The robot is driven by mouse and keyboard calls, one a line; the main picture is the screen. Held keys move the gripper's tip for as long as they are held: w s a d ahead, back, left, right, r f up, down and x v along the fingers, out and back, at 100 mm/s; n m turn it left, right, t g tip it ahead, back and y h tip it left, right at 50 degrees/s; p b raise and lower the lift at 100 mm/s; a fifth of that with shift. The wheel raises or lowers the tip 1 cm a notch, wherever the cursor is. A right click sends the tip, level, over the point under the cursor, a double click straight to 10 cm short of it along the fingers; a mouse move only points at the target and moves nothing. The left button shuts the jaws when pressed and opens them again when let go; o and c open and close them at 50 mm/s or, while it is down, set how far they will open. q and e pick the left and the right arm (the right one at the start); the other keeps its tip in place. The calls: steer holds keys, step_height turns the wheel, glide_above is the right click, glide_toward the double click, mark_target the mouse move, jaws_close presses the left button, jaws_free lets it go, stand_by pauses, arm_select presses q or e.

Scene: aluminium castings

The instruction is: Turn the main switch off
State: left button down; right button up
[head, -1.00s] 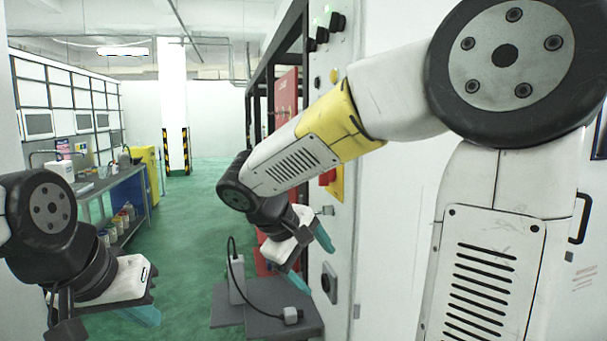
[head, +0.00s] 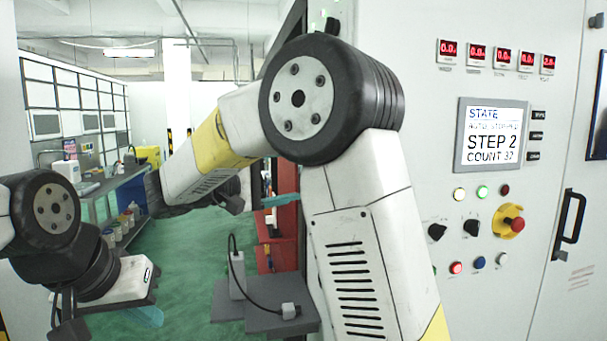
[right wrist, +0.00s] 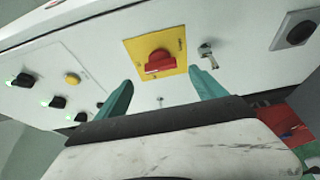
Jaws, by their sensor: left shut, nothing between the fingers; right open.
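The main switch (right wrist: 158,62) is a red rotary knob on a yellow plate (right wrist: 173,45), on a pale cabinet face in the right wrist view. In the head view my right arm hides it. My right gripper (right wrist: 161,80) is open, with its teal fingers spread to either side below the knob and nothing between them. The knob appears beyond the fingertips, apart from them. In the head view the right gripper (head: 280,201) is partly hidden by my arm. My left gripper (head: 148,316) is shut and empty at lower left, far from the switch.
Several black selector knobs (right wrist: 57,102) and a yellow button (right wrist: 72,78) sit beside the switch; a small key-like fitting (right wrist: 208,55) is on its other side. The head view shows a control panel with display (head: 491,135) and a grey stand (head: 265,310). Green floor is open behind.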

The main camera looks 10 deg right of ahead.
steer(key=x, duration=0.7)
steer(key=c, duration=1.4)
steer(key=shift+o, duration=0.2)
steer(key=shift+n, duration=0.3)
steer(key=n+g+y, duration=0.1)
steer(key=n, duration=0.2)
steer(key=n+g, duration=0.1)
steer(key=n, duration=0.2)
steer(key=n+g+y, duration=0.1)
steer(key=n+g, duration=0.1)
steer(key=shift+w+r+n+y, duration=0.15)
steer(key=shift+n+y, duration=0.15)
steer(key=shift+n, duration=0.1)
